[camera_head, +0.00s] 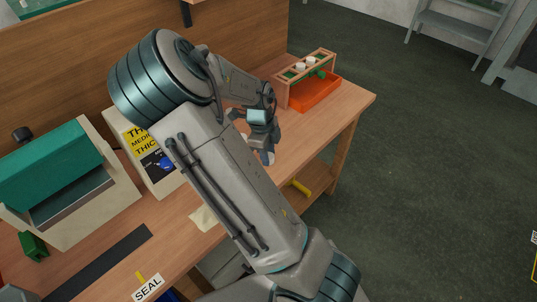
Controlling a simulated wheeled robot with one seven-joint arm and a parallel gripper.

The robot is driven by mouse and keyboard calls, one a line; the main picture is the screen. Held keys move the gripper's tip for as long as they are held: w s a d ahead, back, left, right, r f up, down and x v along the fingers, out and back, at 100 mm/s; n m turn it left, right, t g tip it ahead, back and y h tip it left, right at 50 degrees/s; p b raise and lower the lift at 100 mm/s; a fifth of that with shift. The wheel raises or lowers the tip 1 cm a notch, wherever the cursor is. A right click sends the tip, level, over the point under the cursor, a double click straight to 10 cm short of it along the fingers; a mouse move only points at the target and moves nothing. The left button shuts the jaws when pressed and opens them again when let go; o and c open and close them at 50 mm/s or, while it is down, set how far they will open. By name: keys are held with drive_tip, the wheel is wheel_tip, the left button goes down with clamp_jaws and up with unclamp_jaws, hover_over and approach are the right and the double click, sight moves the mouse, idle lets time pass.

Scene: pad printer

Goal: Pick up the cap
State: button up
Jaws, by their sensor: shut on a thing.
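My gripper (267,156) hangs over the wooden workbench (349,100), right of the yellow-labelled box and in front of the rack. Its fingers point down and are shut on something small. My arm and the fingers hide most of what is held, so the cap cannot be made out clearly. I cannot tell whether the fingertips touch the bench.
A wooden rack (285,92) with white-topped items and an orange tray (318,95) stand at the bench's far right. A teal and cream machine (60,165) stands left, near a box with a yellow label (141,138). A SEAL sign (148,287) lies at front.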

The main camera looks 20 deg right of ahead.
sight(272, 157)
drive_tip(key=r, duration=0.3)
drive_tip(key=r+p, duration=0.1)
drive_tip(key=shift+s+d+r, duration=0.15)
drive_tip(key=shift+s+r, duration=0.1)
drive_tip(key=shift+r, duration=0.05)
drive_tip(key=s+d+r+p, duration=0.3)
drive_tip(key=s+d+r, duration=0.2)
drive_tip(key=s, duration=0.5)
drive_tip(key=shift+r, duration=0.6)
